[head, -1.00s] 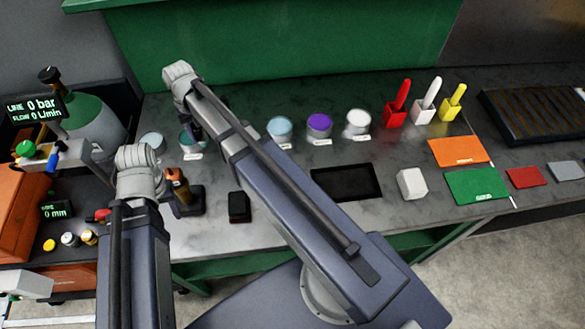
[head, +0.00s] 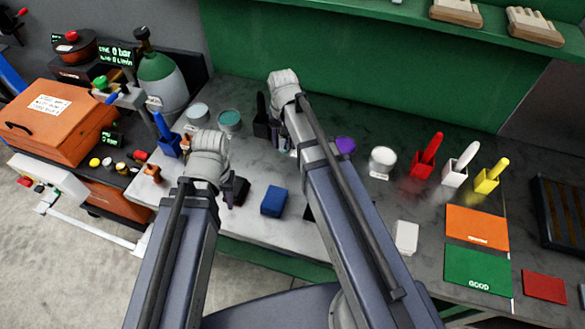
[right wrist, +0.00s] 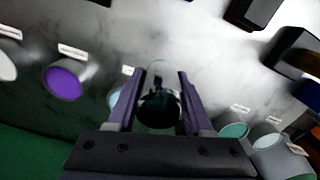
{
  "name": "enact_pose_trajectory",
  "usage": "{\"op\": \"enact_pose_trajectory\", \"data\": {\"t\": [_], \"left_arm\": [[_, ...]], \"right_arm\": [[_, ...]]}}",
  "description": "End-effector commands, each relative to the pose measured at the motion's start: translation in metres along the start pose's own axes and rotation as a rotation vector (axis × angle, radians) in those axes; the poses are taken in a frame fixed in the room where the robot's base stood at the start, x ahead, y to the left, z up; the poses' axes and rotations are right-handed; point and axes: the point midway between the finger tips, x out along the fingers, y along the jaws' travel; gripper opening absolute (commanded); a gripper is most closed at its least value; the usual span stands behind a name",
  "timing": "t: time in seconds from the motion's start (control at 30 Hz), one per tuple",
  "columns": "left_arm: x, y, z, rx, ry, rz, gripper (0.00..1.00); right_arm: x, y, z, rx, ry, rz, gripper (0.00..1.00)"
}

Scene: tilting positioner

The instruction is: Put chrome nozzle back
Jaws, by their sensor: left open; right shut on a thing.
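My right gripper (head: 284,150) is over the row of cups at the back of the bench, partly hidden by its own wrist in the head view. In the right wrist view its fingers (right wrist: 158,98) are shut on a glossy, mirror-like round piece (right wrist: 160,108), which looks like the chrome nozzle. My left gripper (head: 230,195) is low beside a small black block, mostly hidden under its wrist; its jaws are open. Several small round parts stand on the left cart, among them a yellow one (head: 94,162) and a pale one (head: 107,163).
A teal cup (head: 229,120), a purple cup (head: 345,146) and a white cup (head: 383,160) line the bench. A blue block (head: 273,201) and a white block (head: 405,237) lie nearer. Red (head: 422,168), white and yellow holders stand right. An orange box (head: 55,122) is at left.

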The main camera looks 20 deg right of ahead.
Motion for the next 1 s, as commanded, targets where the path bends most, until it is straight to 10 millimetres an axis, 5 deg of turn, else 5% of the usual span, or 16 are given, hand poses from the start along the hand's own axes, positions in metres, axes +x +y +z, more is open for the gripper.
{"op": "enact_pose_trajectory", "data": {"t": [0.27, 0.7, 1.0], "left_arm": [[-0.003, 0.0, 0.0, 0.0, 0.0, 0.0, 0.43], [0.055, 0.005, -0.003, -0.002, 0.0, 0.0, 0.43], [0.06, 0.006, -0.004, -0.002, 0.0, 0.0, 0.43]], "right_arm": [[-0.003, 0.012, 0.007, 0.051, 0.0, 0.0, 0.0], [0.055, 0.012, 0.007, 0.049, 0.0, 0.0, 0.0], [0.061, 0.012, 0.007, 0.049, 0.0, 0.0, 0.0]]}}
